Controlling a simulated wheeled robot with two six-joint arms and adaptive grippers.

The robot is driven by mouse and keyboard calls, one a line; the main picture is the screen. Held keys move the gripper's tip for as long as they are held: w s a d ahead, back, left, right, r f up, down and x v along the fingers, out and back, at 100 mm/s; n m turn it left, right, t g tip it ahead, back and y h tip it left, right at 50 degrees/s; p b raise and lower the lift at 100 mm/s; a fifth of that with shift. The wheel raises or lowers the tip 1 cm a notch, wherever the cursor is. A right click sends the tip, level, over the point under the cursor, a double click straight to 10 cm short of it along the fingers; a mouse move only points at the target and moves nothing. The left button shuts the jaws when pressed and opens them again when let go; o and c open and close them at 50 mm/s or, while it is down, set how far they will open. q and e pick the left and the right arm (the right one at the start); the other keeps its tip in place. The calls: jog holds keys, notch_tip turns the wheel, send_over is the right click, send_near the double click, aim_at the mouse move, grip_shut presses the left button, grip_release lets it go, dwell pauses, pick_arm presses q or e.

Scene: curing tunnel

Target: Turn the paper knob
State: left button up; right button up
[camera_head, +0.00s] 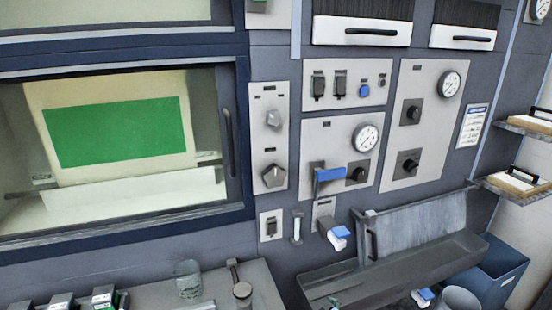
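No knob has a label I can read, so I cannot tell which is the paper knob. A narrow light panel (257,150) right of the window carries a grey upper knob (273,119) and a larger grey lower knob (274,176). The panels farther right carry a black upper knob (411,112), a black lower knob (407,164) and a black knob (357,174) beside a blue lever (328,175). Neither of my grippers is in view, and nothing touches these knobs.
A window (115,133) with a green sheet inside fills the left. Gauges (366,138) and switches (340,84) sit on the panels. Below are a metal trough (420,270), a bench with a glass (188,280), and a blue bin (497,272). Shelves (512,184) stand right.

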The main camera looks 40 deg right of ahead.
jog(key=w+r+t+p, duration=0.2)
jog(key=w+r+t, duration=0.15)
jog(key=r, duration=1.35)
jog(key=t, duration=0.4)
send_near(276, 179)
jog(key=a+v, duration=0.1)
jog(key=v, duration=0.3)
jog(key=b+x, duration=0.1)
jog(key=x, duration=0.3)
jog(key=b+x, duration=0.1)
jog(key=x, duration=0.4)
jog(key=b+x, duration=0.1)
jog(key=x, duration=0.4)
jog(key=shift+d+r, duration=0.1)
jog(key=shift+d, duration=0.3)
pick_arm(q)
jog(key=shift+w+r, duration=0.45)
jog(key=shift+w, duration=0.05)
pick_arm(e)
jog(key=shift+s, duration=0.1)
